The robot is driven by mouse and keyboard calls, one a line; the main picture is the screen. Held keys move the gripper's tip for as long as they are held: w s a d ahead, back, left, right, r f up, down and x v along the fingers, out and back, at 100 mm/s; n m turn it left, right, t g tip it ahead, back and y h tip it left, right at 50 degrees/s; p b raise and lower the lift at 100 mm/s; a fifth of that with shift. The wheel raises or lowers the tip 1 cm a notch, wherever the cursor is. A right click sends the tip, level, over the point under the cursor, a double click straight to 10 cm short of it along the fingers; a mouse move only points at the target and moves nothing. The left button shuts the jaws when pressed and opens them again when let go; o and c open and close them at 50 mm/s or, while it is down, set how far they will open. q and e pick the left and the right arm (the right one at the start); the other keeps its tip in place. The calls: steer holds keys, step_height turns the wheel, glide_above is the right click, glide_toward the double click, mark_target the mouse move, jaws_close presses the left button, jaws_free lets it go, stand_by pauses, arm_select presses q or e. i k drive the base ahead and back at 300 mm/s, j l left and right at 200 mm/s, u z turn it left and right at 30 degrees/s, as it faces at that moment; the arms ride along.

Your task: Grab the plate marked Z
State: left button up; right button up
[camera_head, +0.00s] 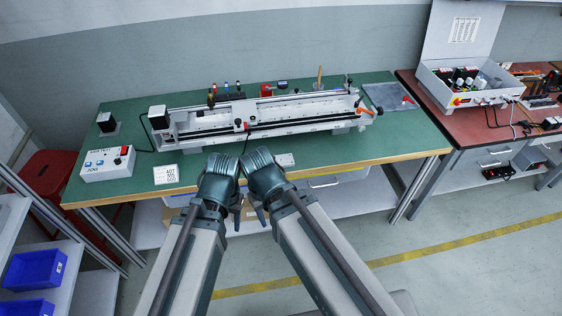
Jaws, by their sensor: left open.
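No plate with a readable Z shows. A white plate with dark lettering (165,174) lies at the front left of the green table; its text looks like "40T M5 S00". A smaller pale plate (285,160) lies near the front edge, just right of my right wrist; its marking is too small to read. My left gripper (237,214) is open, pointing down in front of the table edge, apart from both plates. My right gripper (259,213) is close beside it, partly hidden by its own wrist; its jaw state is unclear.
A long gantry rig (262,117) spans the green table (330,150). A switch box (108,163) stands at the left front, a grey pad (388,96) at the right. A red bench (440,105) adjoins on the right. The table front right of the wrists is clear.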

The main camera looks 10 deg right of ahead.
mark_target(286, 160)
steer(key=j+z, duration=0.1)
steer(key=z, duration=0.3)
steer(key=i+j+z, duration=0.1)
steer(key=z, duration=0.3)
steer(key=j+z, duration=0.15)
steer(key=z, duration=0.25)
steer(key=i+j+z, duration=0.1)
steer(key=z, duration=0.35)
